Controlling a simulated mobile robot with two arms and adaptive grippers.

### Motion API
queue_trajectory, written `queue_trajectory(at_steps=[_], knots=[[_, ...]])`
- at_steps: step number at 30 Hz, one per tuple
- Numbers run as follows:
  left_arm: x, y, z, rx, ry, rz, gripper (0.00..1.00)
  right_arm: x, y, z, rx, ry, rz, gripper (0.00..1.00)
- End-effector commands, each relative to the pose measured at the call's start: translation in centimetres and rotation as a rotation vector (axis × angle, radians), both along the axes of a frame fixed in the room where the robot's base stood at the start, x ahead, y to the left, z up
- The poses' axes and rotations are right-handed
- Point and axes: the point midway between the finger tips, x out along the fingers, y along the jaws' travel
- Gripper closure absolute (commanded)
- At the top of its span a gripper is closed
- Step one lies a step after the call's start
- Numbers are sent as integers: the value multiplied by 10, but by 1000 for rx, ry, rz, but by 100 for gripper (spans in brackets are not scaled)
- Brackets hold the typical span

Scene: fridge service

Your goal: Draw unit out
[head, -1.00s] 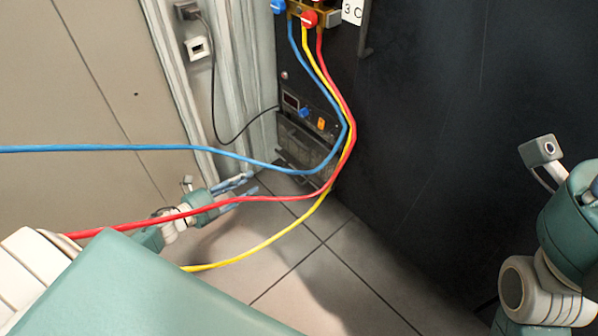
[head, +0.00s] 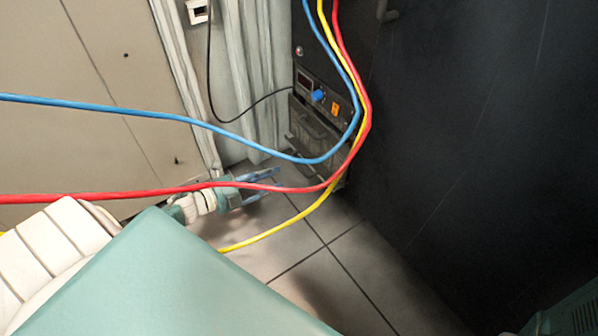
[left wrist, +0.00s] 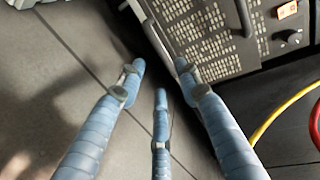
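The unit is low in the black cabinet. Its dark slotted front (head: 325,147) with a bar handle (head: 310,122) sits below a small control panel (head: 318,90). In the left wrist view the slotted front (left wrist: 208,40) and a dark bar handle (left wrist: 244,16) show at the upper right. My left gripper (head: 275,180) is low over the floor, to the left of and in front of the unit. Its blue fingers (left wrist: 159,75) are spread and hold nothing. They appear apart from the handle. My right gripper is out of view.
Blue (head: 190,121), red (head: 110,195) and yellow (head: 270,232) hoses hang from the cabinet and cross in front of the unit. A black cable (head: 240,113) runs to the control panel. Tiled floor (head: 330,270) before the cabinet is clear.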

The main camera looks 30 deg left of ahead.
Motion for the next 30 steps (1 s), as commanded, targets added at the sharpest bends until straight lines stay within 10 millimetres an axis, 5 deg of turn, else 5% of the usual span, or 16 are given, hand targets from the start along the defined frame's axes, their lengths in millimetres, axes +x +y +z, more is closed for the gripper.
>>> queue_trajectory(at_steps=[15, 30], knots=[[79, -33, -20, -1, -5, -1, 66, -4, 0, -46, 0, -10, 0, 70], [95, -39, -21, 0, -1, 0, 66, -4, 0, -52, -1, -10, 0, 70]])
